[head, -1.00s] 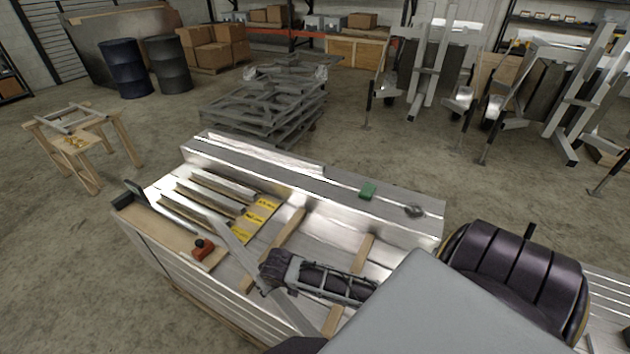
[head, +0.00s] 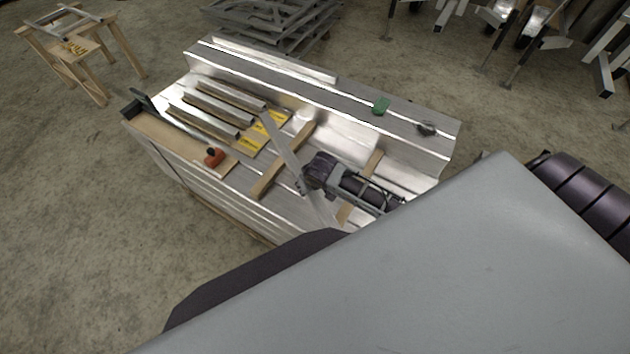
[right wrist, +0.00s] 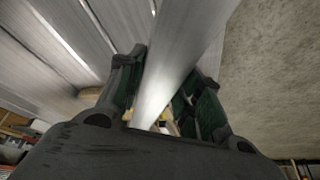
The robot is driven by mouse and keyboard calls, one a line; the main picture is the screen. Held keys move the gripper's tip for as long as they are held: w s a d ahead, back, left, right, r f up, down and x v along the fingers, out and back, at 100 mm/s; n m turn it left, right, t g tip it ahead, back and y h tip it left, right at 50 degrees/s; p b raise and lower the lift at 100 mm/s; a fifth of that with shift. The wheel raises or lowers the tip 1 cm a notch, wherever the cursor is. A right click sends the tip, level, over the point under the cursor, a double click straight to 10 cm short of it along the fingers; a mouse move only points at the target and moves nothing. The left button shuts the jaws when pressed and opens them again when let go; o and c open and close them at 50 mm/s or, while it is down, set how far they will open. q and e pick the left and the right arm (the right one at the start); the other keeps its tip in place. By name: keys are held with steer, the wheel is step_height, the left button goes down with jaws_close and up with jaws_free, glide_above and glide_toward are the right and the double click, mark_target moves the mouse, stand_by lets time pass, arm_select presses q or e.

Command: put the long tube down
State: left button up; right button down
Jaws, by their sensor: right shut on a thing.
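The long tube (head: 280,146) is a straight, pale metal bar slanting across the aluminium bench. My right gripper (head: 304,187) is shut on it, and in the right wrist view the tube (right wrist: 180,60) runs out between the two dark green finger pads (right wrist: 165,105). Its far end is close to the yellow labels (head: 250,143). Its near end goes behind a dark part of my own body. The tube seems to be above the bench surface, but I cannot tell how high. My left gripper is not in view.
Several shorter metal tubes (head: 215,108) lie at the bench's left, by the labels. A red tool (head: 213,157) sits on a wooden board. A green block (head: 381,105) and a grey round piece (head: 426,129) are on the back ledge.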

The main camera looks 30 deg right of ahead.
steer(key=shift+r, duration=0.1)
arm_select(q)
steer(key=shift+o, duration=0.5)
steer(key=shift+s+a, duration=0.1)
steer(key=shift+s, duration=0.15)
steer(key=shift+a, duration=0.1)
arm_select(e)
steer(key=shift+w, duration=0.15)
